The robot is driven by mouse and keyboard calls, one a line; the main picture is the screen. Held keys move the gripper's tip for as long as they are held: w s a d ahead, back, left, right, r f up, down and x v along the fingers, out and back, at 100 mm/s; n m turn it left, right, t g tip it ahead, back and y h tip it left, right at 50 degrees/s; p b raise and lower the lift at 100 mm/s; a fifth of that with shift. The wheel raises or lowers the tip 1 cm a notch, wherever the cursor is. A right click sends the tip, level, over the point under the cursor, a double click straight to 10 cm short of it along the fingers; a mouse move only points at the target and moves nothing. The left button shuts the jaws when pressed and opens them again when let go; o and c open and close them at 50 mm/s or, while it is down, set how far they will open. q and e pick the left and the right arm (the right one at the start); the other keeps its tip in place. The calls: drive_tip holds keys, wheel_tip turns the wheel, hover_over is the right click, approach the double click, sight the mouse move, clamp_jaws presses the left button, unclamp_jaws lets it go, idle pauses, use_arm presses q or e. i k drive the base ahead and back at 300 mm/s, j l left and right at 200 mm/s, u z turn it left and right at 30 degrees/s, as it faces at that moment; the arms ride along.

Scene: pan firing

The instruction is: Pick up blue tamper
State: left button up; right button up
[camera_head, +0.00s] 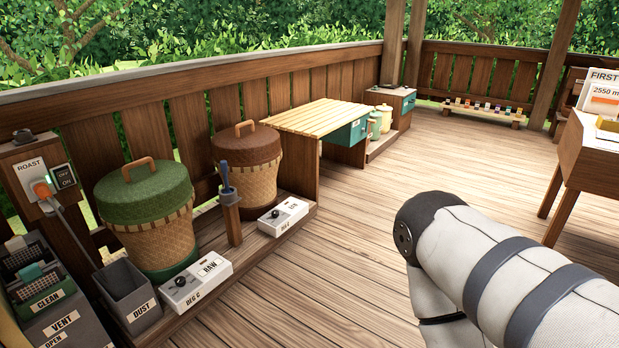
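The blue tamper (226,177) stands upright in a wooden post holder (232,216). The holder is between the green-lidded basket and the brown-lidded basket, near the front edge of the low wooden platform. Only the tamper's blue upper part shows; its lower part is hidden in the holder. One of my arms, in white covering with grey bands, reaches in at the lower right, well apart from the tamper. Neither of my grippers is in view.
The green-lidded basket (150,215) and brown-lidded basket (248,160) flank the holder. A RAW control box (196,286), a second control box (283,216) and a DUST bin (130,295) stand nearby. A slatted bench (315,117) is behind. The plank floor (345,225) is clear.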

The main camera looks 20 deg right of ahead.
sight(223, 165)
drive_tip(key=i+z, duration=0.1)
drive_tip(key=i, duration=0.45)
drive_tip(key=i+z, duration=0.15)
drive_tip(key=i, duration=0.35)
drive_tip(key=i+j+z, duration=0.1)
drive_tip(key=i, duration=0.45)
drive_tip(key=i+j+z, duration=0.15)
drive_tip(key=i, duration=0.35)
drive_tip(key=i+j+z, duration=0.1)
drive_tip(key=i+j, duration=0.2)
drive_tip(key=i, duration=0.25)
drive_tip(key=i+j+z, duration=0.15)
drive_tip(key=i, duration=0.35)
drive_tip(key=j, duration=0.1)
